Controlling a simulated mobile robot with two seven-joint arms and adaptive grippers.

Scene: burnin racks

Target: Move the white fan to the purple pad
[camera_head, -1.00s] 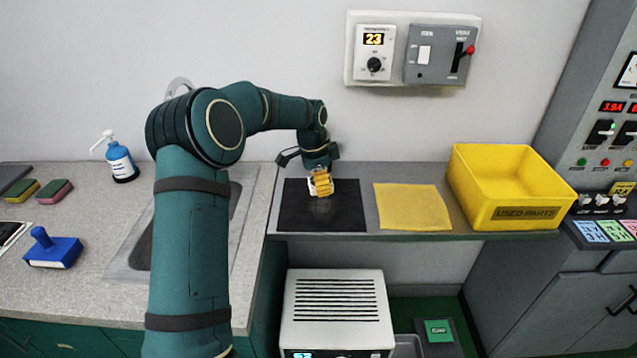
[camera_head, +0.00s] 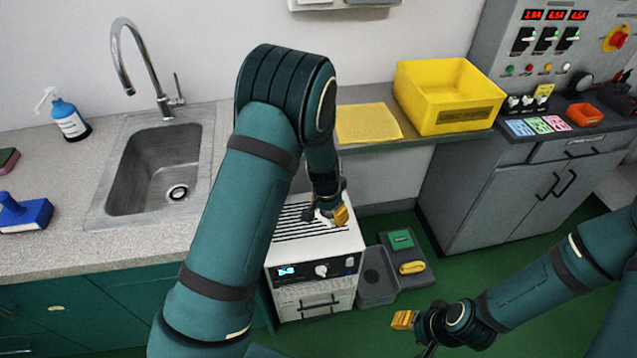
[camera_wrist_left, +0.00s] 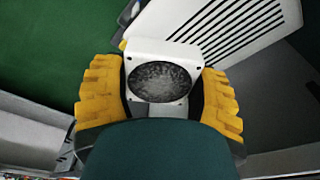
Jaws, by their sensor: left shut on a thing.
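The white fan (camera_wrist_left: 160,82) is a square white frame with a round dark centre, seen in the left wrist view between yellow fingers. My left gripper (camera_head: 335,216) is shut on it, over the vented top of the white machine in the head view. The fan itself is mostly hidden there by the gripper and arm. My right gripper (camera_head: 404,320) is low at the lower right, and its finger gap cannot be made out. I cannot identify a purple pad for sure; a small pink-violet pad (camera_head: 556,123) lies beside blue and green ones on the grey console.
The white machine (camera_head: 330,243) stands under the shelf. Beside it are grey trays (camera_head: 376,291) with a green block and a yellow part. A yellow bin (camera_head: 430,80) and yellow cloth (camera_head: 368,122) sit on the shelf. The green floor (camera_head: 440,235) before the grey cabinet is open.

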